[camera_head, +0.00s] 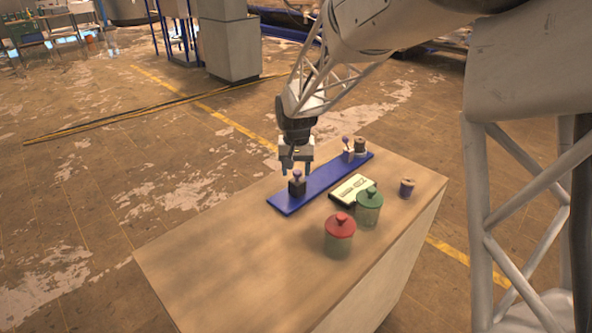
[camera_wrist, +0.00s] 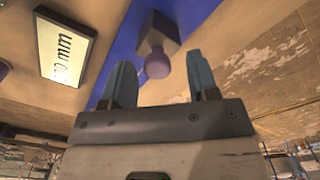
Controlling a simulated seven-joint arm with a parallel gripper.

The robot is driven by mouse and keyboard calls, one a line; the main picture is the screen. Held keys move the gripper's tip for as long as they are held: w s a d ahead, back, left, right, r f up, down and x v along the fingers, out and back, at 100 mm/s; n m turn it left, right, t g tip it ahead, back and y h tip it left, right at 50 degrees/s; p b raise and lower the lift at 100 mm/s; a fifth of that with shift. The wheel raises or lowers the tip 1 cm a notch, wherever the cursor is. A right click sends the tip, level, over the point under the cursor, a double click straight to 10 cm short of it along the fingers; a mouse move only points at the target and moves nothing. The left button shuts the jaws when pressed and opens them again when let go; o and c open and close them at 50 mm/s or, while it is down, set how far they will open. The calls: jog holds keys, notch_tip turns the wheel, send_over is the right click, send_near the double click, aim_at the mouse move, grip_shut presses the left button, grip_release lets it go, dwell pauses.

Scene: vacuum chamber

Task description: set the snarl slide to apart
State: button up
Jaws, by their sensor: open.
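A long blue rail (camera_head: 322,181) lies diagonally on the table. A dark block (camera_head: 297,187) with a purple knob (camera_head: 297,174) stands upright near its near left end. A paler block (camera_head: 348,156) with a purple knob (camera_head: 345,140) stands near its far right end, well apart from the dark one. I cannot tell which part is the snarl slide. My gripper (camera_head: 297,166) is open, pointing down just above the dark block's knob. In the wrist view the knob (camera_wrist: 157,64) shows between the parted fingertips, with its block (camera_wrist: 163,28) beyond; contact is not visible.
A sign with dark marks (camera_head: 352,189) lies beside the rail. A green-lidded jar (camera_head: 369,211) and a red-lidded jar (camera_head: 339,240) stand nearer. Small cylinders stand at right (camera_head: 407,188) and near the rail's far end (camera_head: 360,147). The table's left front is clear.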

jog(key=shift+r, duration=3.55)
jog(key=shift+s+d+r, duration=0.3)
jog(key=shift+s, duration=0.05)
jog(key=s+d+r+t, duration=0.1)
jog(key=s+d+r, duration=0.1)
jog(key=s+d, duration=0.5)
jog(key=s+d+r, duration=0.3)
jog(key=s, duration=0.7)
jog(key=s+d+r+t, duration=0.1)
jog(key=s+d+r, duration=0.1)
jog(key=s+d, duration=0.5)
jog(key=s+d+f, duration=0.1)
jog(key=s+f, duration=0.1)
jog(key=s, duration=1.1)
jog(key=shift+s+d+t, duration=0.25)
jog(key=shift+t, duration=0.05)
jog(key=shift+c, duration=0.4)
